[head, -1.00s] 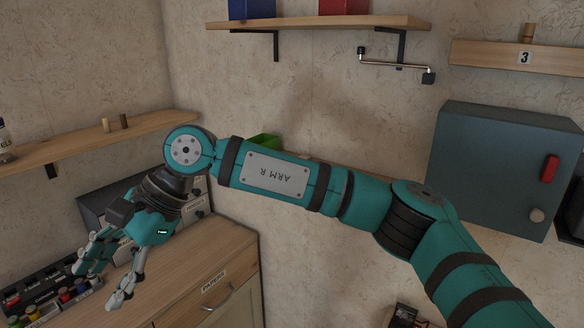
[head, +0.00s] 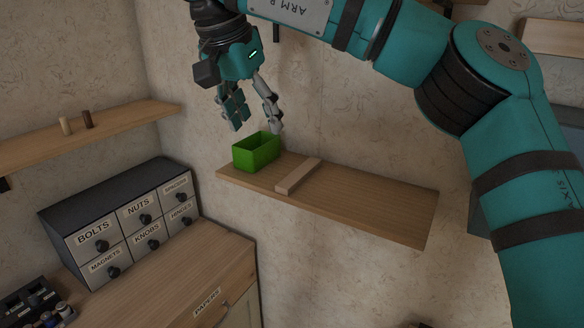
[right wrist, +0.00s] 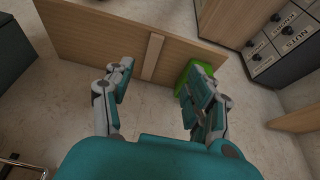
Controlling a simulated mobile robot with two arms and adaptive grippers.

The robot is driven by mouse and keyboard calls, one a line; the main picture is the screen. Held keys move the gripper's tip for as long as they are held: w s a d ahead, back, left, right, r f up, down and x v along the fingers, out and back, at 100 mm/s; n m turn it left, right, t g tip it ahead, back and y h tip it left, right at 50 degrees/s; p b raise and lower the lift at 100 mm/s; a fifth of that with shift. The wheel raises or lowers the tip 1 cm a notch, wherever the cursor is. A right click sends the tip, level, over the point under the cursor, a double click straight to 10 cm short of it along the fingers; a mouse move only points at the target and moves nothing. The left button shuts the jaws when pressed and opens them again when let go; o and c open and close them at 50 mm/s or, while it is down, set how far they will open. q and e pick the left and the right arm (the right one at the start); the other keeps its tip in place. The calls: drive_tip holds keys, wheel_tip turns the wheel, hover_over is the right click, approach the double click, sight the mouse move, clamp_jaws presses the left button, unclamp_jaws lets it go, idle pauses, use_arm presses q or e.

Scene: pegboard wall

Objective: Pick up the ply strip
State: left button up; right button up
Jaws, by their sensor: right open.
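The ply strip (head: 298,176) is a pale, narrow wooden bar lying across a wall shelf (head: 370,209), to the right of a green open box (head: 257,152). The strip also shows in the right wrist view (right wrist: 152,57), between and beyond the fingers. My right gripper (head: 255,116) is open and empty, in the air near the green box in the head view. In the right wrist view its fingers (right wrist: 150,92) are spread apart and the strip is not touched. My left gripper is not in view.
A labelled drawer cabinet (head: 120,212) stands on the wooden counter (head: 184,275) at left. An upper left shelf (head: 95,136) holds two small pegs. The shelf's right part is bare. A dark cabinet edge shows at right, behind my arm.

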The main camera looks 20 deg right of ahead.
wheel_tip(320, 180, down, 3)
drive_tip(key=s+d, duration=0.1)
drive_tip(key=s, duration=0.1)
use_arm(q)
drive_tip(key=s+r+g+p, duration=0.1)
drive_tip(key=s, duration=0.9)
use_arm(e)
drive_tip(key=p, duration=0.2)
hover_over(281, 190)
drive_tip(key=s+a, duration=0.2)
wheel_tip(281, 190, down, 7)
drive_tip(key=p+x, duration=0.1)
drive_tip(key=x, duration=0.3)
drive_tip(key=shift+w+p, duration=0.25)
drive_tip(key=shift+p, duration=0.1)
drive_tip(key=shift+w+d+f, duration=0.1)
drive_tip(key=shift+d+f, duration=0.05)
drive_tip(key=shift+f, duration=0.3)
drive_tip(key=shift+c, duration=0.3)
drive_tip(key=c, duration=0.7)
drive_tip(key=shift+c, duration=1)
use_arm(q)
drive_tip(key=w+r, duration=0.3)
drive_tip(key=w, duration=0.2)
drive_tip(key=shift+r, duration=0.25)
use_arm(e)
clamp_jaws()
